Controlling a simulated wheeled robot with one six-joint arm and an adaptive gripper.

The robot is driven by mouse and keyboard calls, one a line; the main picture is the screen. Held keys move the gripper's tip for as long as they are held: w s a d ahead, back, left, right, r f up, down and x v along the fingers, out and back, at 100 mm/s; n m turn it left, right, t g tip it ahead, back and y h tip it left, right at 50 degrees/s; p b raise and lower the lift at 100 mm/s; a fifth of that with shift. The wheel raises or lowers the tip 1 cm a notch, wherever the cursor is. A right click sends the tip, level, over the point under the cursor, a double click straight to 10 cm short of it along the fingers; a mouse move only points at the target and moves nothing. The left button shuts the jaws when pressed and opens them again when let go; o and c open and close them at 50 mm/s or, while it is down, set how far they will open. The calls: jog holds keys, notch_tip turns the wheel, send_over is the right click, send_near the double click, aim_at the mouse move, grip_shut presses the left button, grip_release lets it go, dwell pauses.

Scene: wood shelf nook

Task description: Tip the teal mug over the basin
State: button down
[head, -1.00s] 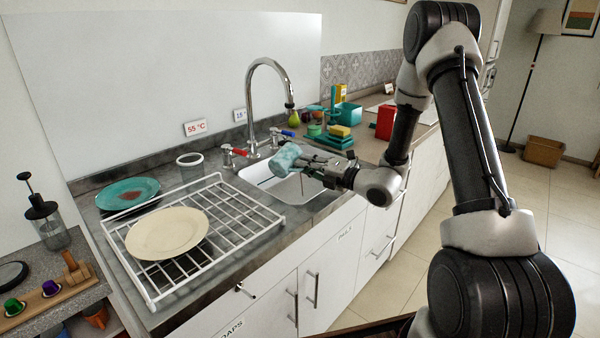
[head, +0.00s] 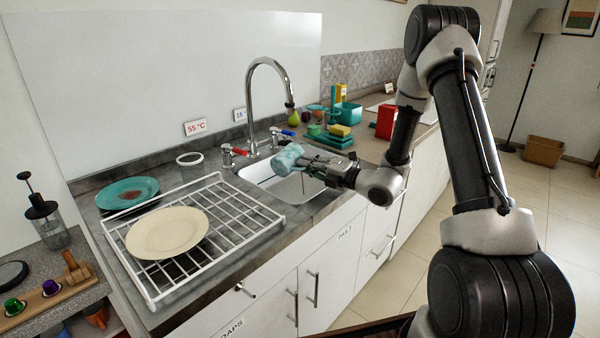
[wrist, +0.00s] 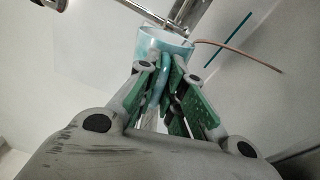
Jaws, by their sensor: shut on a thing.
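The teal mug (head: 287,158) is tipped well over, nearly on its side, above the white basin (head: 252,174). My gripper (head: 318,163) holds it from the right. In the wrist view my gripper (wrist: 168,80) is shut on the mug's handle (wrist: 155,78), with the mug body (wrist: 165,42) just beyond the fingertips. A thin brown line (wrist: 240,54), which looks like a stream of liquid, runs from the mug's rim. It also shows as a thin dark line below the mug in the head view. The inside of the mug is hidden.
A tall chrome faucet (head: 249,105) stands behind the basin, with a red-handled tap (head: 232,153) and a blue-handled tap (head: 283,134). A white rack (head: 262,228) with a cream plate (head: 168,232) is at left. Green and yellow items (head: 338,134) stand at right.

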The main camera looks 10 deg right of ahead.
aim_at(285, 163)
jog(key=shift+w+d, duration=0.1)
jog(key=shift+d, duration=0.05)
jog(key=shift+w+d+r+m+p, duration=0.2)
jog(key=shift+m, duration=0.65)
jog(key=shift+w+d+r+m+p, duration=0.15)
jog(key=shift+m+p, duration=0.05)
jog(key=shift+m, duration=0.65)
dwell(0.9)
